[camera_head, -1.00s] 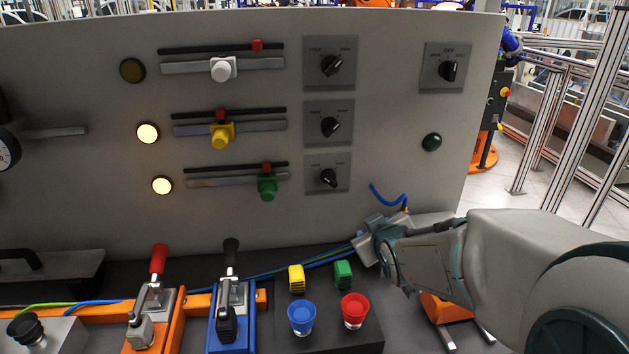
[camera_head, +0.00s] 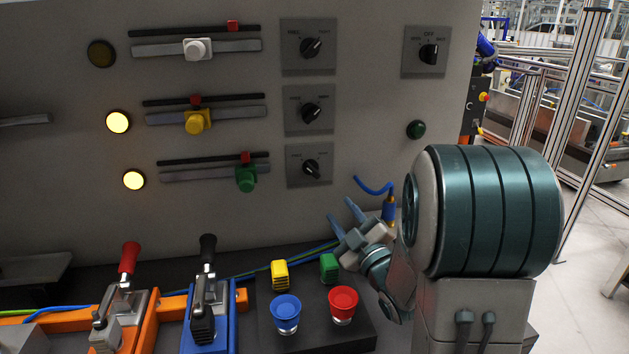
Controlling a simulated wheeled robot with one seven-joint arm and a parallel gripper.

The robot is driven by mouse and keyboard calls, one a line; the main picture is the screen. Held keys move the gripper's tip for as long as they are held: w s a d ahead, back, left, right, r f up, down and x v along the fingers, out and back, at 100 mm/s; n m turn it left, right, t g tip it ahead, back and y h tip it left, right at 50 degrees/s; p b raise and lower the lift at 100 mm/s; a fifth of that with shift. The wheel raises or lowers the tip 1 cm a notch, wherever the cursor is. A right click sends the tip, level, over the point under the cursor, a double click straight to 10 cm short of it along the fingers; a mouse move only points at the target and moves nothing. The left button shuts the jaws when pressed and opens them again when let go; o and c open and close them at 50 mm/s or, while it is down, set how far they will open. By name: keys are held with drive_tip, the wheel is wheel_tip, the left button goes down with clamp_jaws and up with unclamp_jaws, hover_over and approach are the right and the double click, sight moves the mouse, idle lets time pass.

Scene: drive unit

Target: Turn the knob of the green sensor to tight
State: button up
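The green sensor (camera_head: 246,178) sits on the lowest slider rail of the grey panel, just below a red marker (camera_head: 245,157). To its right, on the same row, is a black rotary knob (camera_head: 311,168) on a grey square plate. Its labels are too small to read. My gripper (camera_head: 343,215) is below and right of that knob, in front of the panel's lower part. Its two fingers point up and left and stand apart, with nothing between them. It touches neither the knob nor the sensor.
White (camera_head: 197,49) and yellow (camera_head: 197,121) sensors with matching knobs sit above. The lower two lamps glow; the top one is dark. A blue cable with a connector (camera_head: 389,207) is close to my gripper. Red (camera_head: 343,304) and blue (camera_head: 285,313) buttons and toggle clamps stand below.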

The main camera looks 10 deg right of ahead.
sight(313, 173)
drive_tip(key=p+x, duration=0.3)
drive_tip(key=x, duration=1)
drive_tip(key=shift+w+a+r, duration=0.15)
drive_tip(key=shift+w, duration=0.1)
clamp_jaws()
